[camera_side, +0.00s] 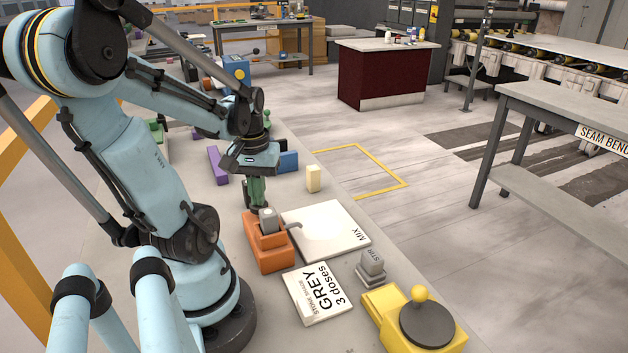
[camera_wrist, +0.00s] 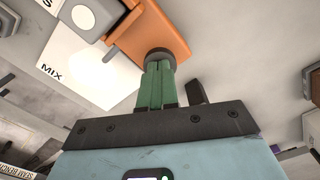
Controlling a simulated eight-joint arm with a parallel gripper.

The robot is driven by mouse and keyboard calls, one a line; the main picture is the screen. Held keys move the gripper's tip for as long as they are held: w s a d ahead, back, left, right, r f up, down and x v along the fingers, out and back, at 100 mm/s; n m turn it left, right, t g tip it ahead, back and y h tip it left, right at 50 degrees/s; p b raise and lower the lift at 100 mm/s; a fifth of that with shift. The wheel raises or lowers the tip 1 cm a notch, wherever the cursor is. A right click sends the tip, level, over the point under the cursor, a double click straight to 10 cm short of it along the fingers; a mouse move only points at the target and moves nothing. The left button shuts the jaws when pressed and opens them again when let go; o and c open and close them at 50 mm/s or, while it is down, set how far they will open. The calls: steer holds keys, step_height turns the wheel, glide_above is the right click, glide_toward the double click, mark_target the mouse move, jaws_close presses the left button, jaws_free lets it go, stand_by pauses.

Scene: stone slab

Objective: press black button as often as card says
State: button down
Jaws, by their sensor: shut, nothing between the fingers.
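The white card (camera_side: 318,295) lies on the slab and reads "GREY" and "3 doses", with smaller print that I cannot read fully. An orange dispenser (camera_side: 270,255) with a grey top and a grey spout stands behind it. The black button (camera_wrist: 160,54) shows as a dark round piece at the dispenser's edge in the wrist view. My gripper (camera_side: 258,204) is shut and empty, its green fingers pointing down, with the tips at the button. I cannot tell whether the button is pressed in. The white plate marked "MIX" (camera_side: 335,238) lies beside the dispenser, under the spout.
A grey block marked "STIR" (camera_side: 371,265) and a yellow device with a dark disc (camera_side: 388,304) stand at the front right. A cream block (camera_side: 313,178), a blue block (camera_side: 288,162) and a purple block (camera_side: 217,165) stand farther back. The slab's right edge runs past the plate.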

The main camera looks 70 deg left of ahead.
steer(key=shift+f, duration=0.35)
steer(key=shift+r, duration=2)
steer(key=shift+f, duration=0.1)
steer(key=shift+f, duration=1.9)
steer(key=shift+r, duration=2)
